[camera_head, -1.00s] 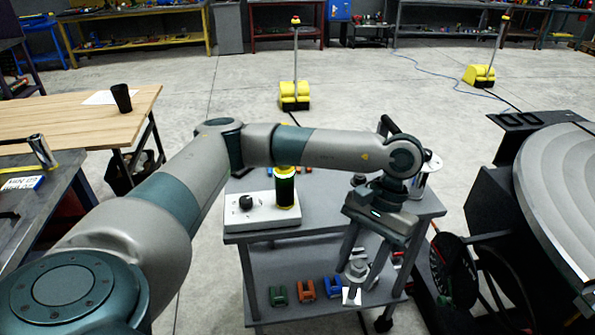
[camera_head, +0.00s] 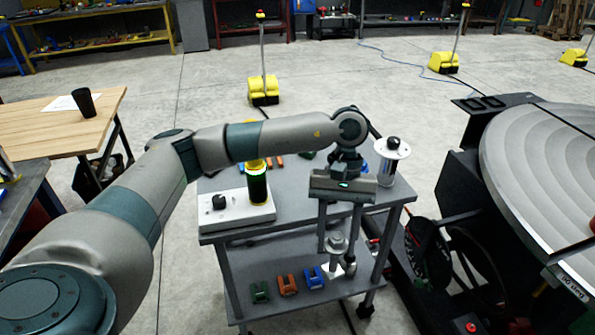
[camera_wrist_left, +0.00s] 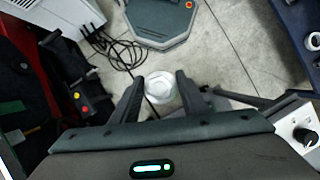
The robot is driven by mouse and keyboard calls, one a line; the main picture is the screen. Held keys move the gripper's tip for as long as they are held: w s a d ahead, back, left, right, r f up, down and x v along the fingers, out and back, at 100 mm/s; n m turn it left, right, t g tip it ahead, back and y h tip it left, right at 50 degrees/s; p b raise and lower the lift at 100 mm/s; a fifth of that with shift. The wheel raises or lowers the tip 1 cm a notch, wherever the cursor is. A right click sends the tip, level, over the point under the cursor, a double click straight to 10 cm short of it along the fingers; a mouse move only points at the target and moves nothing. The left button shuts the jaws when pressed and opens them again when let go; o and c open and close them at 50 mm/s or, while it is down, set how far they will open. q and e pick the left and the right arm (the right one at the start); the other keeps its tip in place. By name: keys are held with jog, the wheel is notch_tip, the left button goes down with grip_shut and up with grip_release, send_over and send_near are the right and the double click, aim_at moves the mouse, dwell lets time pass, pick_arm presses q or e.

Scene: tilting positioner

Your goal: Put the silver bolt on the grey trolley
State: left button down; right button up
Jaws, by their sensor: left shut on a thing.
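The silver bolt (camera_head: 337,243), with a round flanged head, is between the fingers of my left gripper (camera_head: 338,258), which is shut on it. In the left wrist view the bolt's pale round end (camera_wrist_left: 160,88) shows between the two dark fingers (camera_wrist_left: 158,95), with floor behind it. The grey trolley (camera_head: 300,213) has a top deck and a lower shelf. In the head view the gripper and bolt overlap the trolley's front right part, below its top edge. Whether they touch the trolley is unclear. My right gripper is not seen.
Several coloured clips (camera_head: 287,284) lie on the lower shelf. The large round positioner (camera_head: 545,165) stands close on the right.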

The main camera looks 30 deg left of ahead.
pick_arm(q)
jog(key=w+a+r+n+t+h+p, duration=0.1)
jog(key=w+a+r+n+t, duration=0.2)
jog(key=w+n, duration=0.45)
jog(key=w+a+n+t+h, duration=0.1)
jog(key=w+a+n+t, duration=0.3)
jog(key=n, duration=0.6)
jog(key=w+a+r+n+y, duration=0.1)
jog(key=w+a+n+y, duration=0.1)
jog(key=a+n, duration=0.5)
jog(key=w+a+r+n+t+y+p, duration=0.1)
jog(key=w+a+r+n+y, duration=0.1)
jog(key=a+n, duration=0.5)
jog(key=shift+w+a+n+t+y, duration=0.3)
jog(key=shift+w+n+y, duration=0.3)
jog(key=shift+w+n, duration=0.55)
jog(key=shift+w, duration=0.1)
jog(key=shift+d+f, duration=0.1)
